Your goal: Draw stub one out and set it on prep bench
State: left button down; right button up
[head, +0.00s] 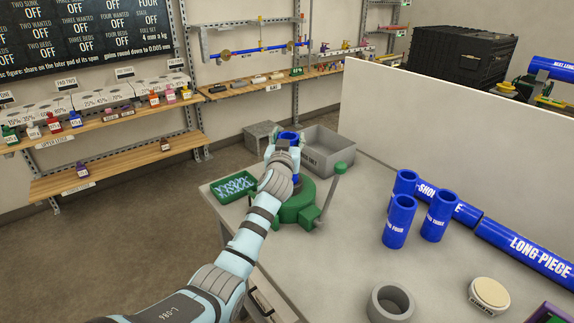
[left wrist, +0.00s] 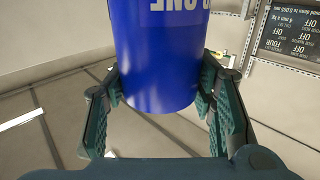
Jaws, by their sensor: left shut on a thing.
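Stub one (head: 289,135) is a blue tube whose open top shows in the head view. In the left wrist view the same stub (left wrist: 160,50), lettered "ONE", sits between the fingers. My left gripper (head: 284,147) is shut on it. The gripper and stub are over the green clamp (head: 298,208) with its upright lever on the prep bench (head: 350,245). My wrist hides most of the stub's lower part, so I cannot tell whether it is clear of the clamp. My right gripper is not in view.
Several blue stubs stand upright on the bench's right, including stub four (head: 397,225). Behind them lie a short blue pipe and the long piece (head: 525,250). A grey bin (head: 328,148) and a green tray (head: 234,187) are near the clamp.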

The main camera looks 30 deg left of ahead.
pick_arm(q)
jog(key=shift+r+p, duration=1.05)
jog(key=shift+r, duration=0.55)
